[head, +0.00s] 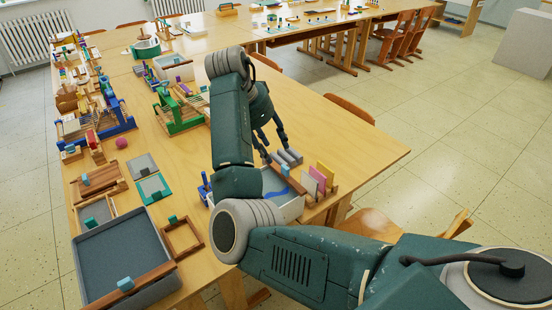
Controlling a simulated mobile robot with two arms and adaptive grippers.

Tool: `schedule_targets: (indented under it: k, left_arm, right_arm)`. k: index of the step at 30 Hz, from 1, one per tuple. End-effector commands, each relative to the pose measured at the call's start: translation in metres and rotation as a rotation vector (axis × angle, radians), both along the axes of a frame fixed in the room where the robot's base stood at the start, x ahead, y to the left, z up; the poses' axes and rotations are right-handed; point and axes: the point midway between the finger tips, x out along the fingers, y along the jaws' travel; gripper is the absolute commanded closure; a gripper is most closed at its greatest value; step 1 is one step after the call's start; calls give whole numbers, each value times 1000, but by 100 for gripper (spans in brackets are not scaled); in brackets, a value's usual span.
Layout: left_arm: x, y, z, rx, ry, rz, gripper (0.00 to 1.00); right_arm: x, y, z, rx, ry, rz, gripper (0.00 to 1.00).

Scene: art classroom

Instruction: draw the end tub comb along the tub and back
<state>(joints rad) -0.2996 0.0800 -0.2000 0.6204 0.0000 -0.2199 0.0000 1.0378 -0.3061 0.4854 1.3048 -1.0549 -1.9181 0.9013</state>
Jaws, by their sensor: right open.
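A white tub (292,207) with a blue patch inside stands near the table's right edge, partly hidden behind my right arm. A small light-blue block (285,170) shows at its far side; I cannot tell if it is a comb handle. My right gripper (274,153) is open and empty, pointing down near the tub's far side, apart from the block as far as I can see. A large grey tub (175,277) at the near left has a wooden bar (150,277) with a teal block (125,284) lying across its near part. My left gripper is out of view.
A green wooden frame (180,115), a blue frame (108,122) and small trays (98,180) crowd the left. Bare tabletop (340,135) lies right of the arm.

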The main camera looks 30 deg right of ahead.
Motion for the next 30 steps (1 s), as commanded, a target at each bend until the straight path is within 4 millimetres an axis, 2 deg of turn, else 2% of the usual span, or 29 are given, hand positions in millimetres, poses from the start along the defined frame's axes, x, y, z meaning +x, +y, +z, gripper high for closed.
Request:
schedule_targets:
  k: [5, 12, 18, 22, 30]
  left_arm:
    - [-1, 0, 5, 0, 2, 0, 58]
    - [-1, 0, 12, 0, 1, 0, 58]
    - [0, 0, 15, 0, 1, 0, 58]
    - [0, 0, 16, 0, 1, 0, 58]
    - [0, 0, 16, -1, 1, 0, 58]
  right_arm:
    - [-1, -9, -22, 1, 6, -2, 58]
    - [0, -27, -64, 0, 5, 0, 58]
    - [1, -37, -89, 0, 3, 0, 58]
    - [2, -40, -97, 0, 1, 1, 58]
    - [2, -40, -98, 1, 0, 0, 58]
